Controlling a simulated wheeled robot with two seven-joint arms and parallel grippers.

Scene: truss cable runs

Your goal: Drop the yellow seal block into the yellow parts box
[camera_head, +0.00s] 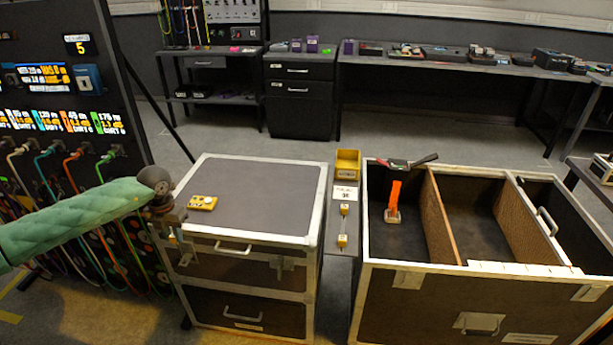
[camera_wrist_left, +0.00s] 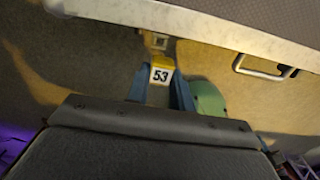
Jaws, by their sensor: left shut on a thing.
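My left gripper (camera_head: 172,234) comes in from the left, at the front left top edge of the dark drawer case (camera_head: 262,184). In the left wrist view its blue fingers are shut on a small yellow block (camera_wrist_left: 161,61) with a white label reading 53 (camera_wrist_left: 161,76). In the head view the block is too small to make out clearly at the gripper. The yellow parts box (camera_head: 347,163) stands open at the top on a narrow ledge between the two cases, to the right of my gripper. My right gripper is not in view.
A yellow device with a white disc (camera_head: 203,203) lies on the drawer case. A small yellow-ended part (camera_head: 343,225) lies before the box, near a white card (camera_head: 345,195). An open compartment case (camera_head: 440,275) is at right; a cable panel (camera_head: 70,110) stands at left.

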